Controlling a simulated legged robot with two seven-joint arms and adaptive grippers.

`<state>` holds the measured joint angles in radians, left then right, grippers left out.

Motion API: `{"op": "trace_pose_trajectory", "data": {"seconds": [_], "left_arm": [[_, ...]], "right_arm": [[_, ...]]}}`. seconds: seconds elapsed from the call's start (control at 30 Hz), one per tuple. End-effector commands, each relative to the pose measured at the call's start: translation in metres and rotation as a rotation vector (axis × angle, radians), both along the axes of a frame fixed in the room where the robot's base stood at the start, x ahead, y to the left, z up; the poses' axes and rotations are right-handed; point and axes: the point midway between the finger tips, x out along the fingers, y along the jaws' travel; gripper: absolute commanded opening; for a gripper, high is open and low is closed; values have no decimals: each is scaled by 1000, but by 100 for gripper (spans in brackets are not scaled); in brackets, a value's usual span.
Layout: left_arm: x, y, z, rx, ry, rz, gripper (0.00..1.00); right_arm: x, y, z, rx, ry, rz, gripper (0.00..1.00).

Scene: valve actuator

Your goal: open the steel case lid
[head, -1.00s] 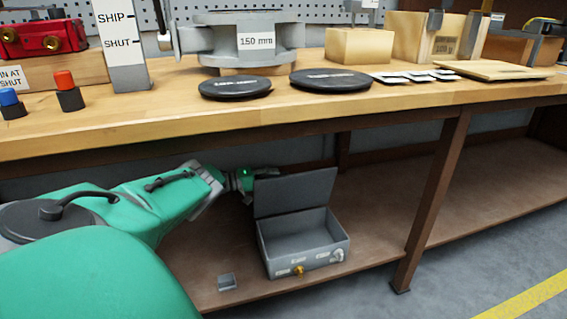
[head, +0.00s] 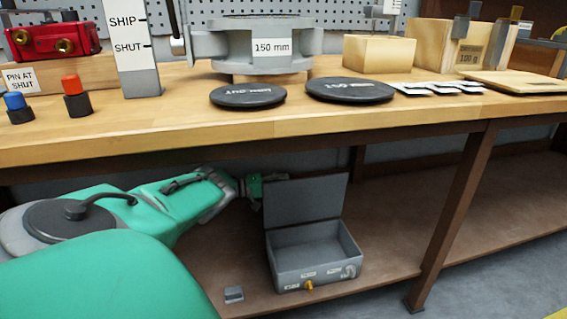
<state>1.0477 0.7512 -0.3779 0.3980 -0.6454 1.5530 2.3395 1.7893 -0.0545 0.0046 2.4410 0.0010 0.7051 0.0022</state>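The grey steel case (head: 318,268) sits on the lower shelf under the bench. Its lid (head: 306,202) stands upright at the back, and the inside of the case shows and looks empty. The front has small labels and a brass-coloured knob (head: 309,286). My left gripper (head: 268,182) is at the lid's upper left corner, partly behind the lid. I cannot tell whether it touches the lid, and its fingers are too small and hidden to read. My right gripper is not in view.
A small grey block (head: 233,294) lies on the lower shelf (head: 385,279) left of the case. The wooden bench top (head: 200,110) hangs above the case and my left arm. A bench leg (head: 455,215) stands to the right. The shelf between case and leg is clear.

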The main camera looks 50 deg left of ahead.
Motion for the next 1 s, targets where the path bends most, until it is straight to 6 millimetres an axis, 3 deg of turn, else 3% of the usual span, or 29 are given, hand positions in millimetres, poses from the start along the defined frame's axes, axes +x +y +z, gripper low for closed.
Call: {"op": "trace_pose_trajectory", "data": {"seconds": [0.37,0.8,1.0], "left_arm": [[-5,3,4,1,-7,1,31],[-84,37,0,-1,-4,1,31],[-105,46,0,-1,-4,-1,31]], "right_arm": [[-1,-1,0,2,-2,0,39],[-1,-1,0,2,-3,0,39],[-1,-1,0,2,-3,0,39]]}}
